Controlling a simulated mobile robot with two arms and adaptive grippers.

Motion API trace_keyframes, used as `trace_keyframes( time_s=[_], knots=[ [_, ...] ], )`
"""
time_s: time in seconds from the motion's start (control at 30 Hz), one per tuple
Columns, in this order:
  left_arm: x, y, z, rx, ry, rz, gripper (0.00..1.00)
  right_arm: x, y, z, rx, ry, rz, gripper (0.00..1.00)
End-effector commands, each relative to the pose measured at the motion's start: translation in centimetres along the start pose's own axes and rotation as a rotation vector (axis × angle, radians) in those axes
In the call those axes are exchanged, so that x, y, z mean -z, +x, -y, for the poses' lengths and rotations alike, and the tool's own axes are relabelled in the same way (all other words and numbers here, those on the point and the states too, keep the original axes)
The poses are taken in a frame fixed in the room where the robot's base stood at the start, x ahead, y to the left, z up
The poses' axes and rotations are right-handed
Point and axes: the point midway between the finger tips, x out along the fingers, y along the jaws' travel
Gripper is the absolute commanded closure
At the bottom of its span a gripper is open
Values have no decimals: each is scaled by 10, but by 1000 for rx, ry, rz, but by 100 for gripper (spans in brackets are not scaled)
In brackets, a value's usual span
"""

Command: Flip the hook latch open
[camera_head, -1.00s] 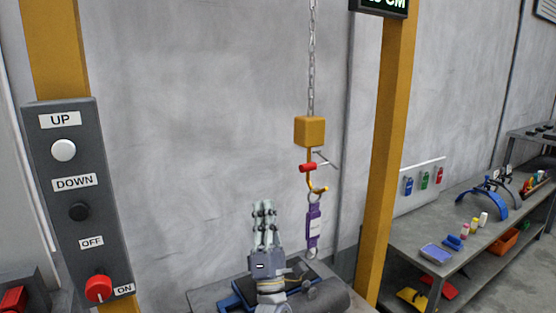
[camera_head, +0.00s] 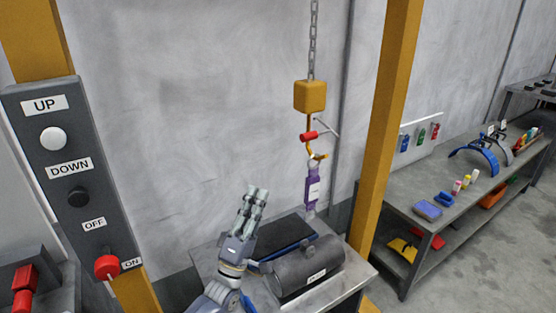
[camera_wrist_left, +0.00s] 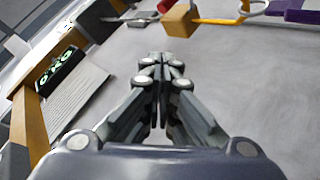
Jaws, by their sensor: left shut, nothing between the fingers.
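A yellow hook block (camera_head: 310,95) hangs on a chain, with a yellow hook (camera_head: 319,157) under it. The latch (camera_head: 316,135) shows as a red handle with a thin grey bar across the hook's shank. A purple sling (camera_head: 312,188) hangs from the hook. My left gripper (camera_head: 257,191) is shut and empty, pointing up, left of and below the hook, apart from it. In the left wrist view, the shut fingertips (camera_wrist_left: 162,58) are in front of the hook block (camera_wrist_left: 180,20), and the red handle (camera_wrist_left: 165,5) is cut by the top edge.
A dark grey barrel (camera_head: 308,268) lies on a metal table below the hook. A yellow post (camera_head: 385,130) stands right of the hook. A control panel (camera_head: 72,170) with buttons is at left. A workbench (camera_head: 420,190) with tools stands at right. The wall side is clear.

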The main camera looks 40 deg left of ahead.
Motion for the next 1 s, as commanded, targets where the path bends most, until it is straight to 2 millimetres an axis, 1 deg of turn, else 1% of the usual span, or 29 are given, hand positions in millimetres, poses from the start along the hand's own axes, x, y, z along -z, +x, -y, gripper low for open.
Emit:
trace_keyframes(
  time_s=[0.17, 0.4, 0.53, 0.57, 0.6, 0.73, 0.83, 1.0],
  knots=[
    [1, 24, -3, -5, 0, -2, 100, 1, -10, 0, 0, 0, 0, 44],
    [1, 76, -4, -5, 0, -2, 100, 3, -28, 0, 0, 0, 0, 44],
    [1, 103, -4, -4, 0, -2, 100, 4, -37, 0, 0, 0, 0, 44],
    [-1, 107, -3, -2, -1, -2, 100, 4, -39, 0, 0, 0, 0, 44],
    [-8, 111, -3, -1, -3, -3, 100, 4, -42, 0, 0, 0, 0, 44],
    [-19, 122, -2, 0, -1, -3, 100, 5, -48, 0, 1, 1, 0, 44],
    [-25, 126, -1, 0, -2, -2, 100, 5, -50, 0, 1, 1, 0, 44],
    [-28, 127, 0, 0, -1, -1, 100, 5, -50, 0, 1, 1, 0, 44]
  ],
)
